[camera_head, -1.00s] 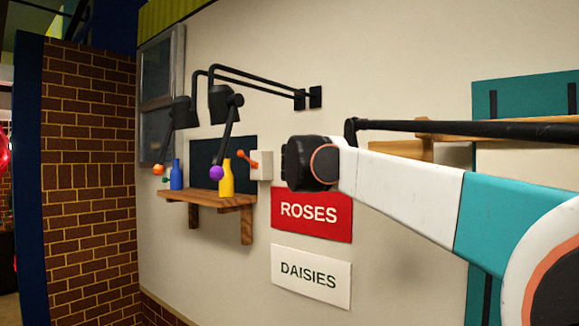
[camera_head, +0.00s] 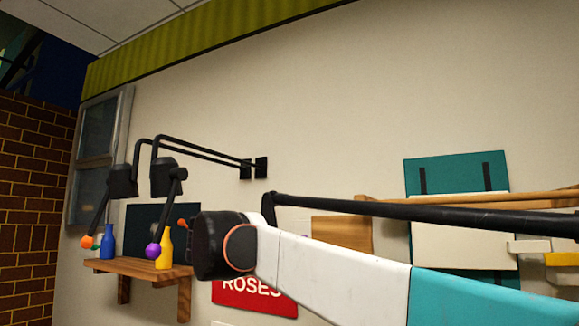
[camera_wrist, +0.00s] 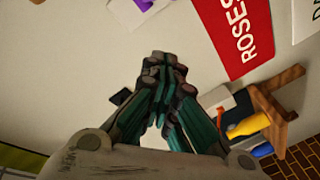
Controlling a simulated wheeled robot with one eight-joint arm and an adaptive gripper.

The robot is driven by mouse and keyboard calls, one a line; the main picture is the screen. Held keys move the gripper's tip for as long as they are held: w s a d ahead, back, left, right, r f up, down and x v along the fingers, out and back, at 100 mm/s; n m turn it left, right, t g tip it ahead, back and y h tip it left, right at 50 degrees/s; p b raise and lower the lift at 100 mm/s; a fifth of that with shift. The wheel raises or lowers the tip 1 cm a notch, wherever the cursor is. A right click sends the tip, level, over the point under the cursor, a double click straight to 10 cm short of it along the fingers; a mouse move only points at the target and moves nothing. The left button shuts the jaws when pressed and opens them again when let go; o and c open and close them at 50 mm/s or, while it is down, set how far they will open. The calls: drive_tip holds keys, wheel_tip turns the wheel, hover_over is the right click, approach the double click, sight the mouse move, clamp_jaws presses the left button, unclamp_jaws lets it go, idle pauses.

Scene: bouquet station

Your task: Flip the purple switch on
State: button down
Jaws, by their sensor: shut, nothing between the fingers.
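A purple piece (camera_wrist: 127,12) with a white part beside it lies at the top edge of the wrist view. It is cut off there, so I cannot tell its full shape or its on/off position. My gripper (camera_wrist: 163,62) is shut and empty, its dark green fingers drawn together in the middle of the wrist view. The purple piece lies beyond the fingertips, apart from them in the picture. In the head view no purple switch shows, and my fingers are not visible.
The wooden shelf (camera_head: 158,272) holds a yellow bottle (camera_head: 165,247) and a blue bottle (camera_head: 108,241). The red ROSES sign (camera_head: 258,297) is partly behind my arm. An orange lever (camera_head: 183,224) shows near my arm's dark joint. Wooden bars and a teal panel (camera_head: 455,173) stand at right.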

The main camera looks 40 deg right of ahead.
drive_tip(key=shift+s+a+f, duration=0.3)
drive_tip(key=shift+s+a, duration=0.3)
drive_tip(key=shift+a, duration=0.05)
drive_tip(key=shift+w, duration=0.1)
drive_tip(key=s+a+f+g+y+b, duration=0.15)
drive_tip(key=s+f+b, duration=0.25)
drive_tip(key=f, duration=0.7)
drive_tip(key=s+a+f+y+b, duration=0.3)
drive_tip(key=f+b, duration=0.2)
drive_tip(key=f, duration=0.7)
drive_tip(key=s+a+f+g+y+b, duration=0.1)
drive_tip(key=s+a+f+y+b, duration=0.2)
drive_tip(key=f, duration=0.8)
drive_tip(key=s+a+f+n+y+b, duration=0.1)
drive_tip(key=s+a+f+b, duration=0.3)
drive_tip(key=f, duration=0.8)
drive_tip(key=s+a+f+n+y+b, duration=0.1)
drive_tip(key=s+a+f+y+b, duration=0.2)
drive_tip(key=f, duration=0.9)
drive_tip(key=s+a+f+n+y+b, duration=0.1)
drive_tip(key=s+a+f+y+b, duration=0.2)
drive_tip(key=s+a+f+b, duration=0.4)
wheel_tip(320, 180, down, 6)
drive_tip(key=shift+s+a+r, duration=0.2)
drive_tip(key=shift+s+a, duration=0.15)
drive_tip(key=shift+a, duration=0.9)
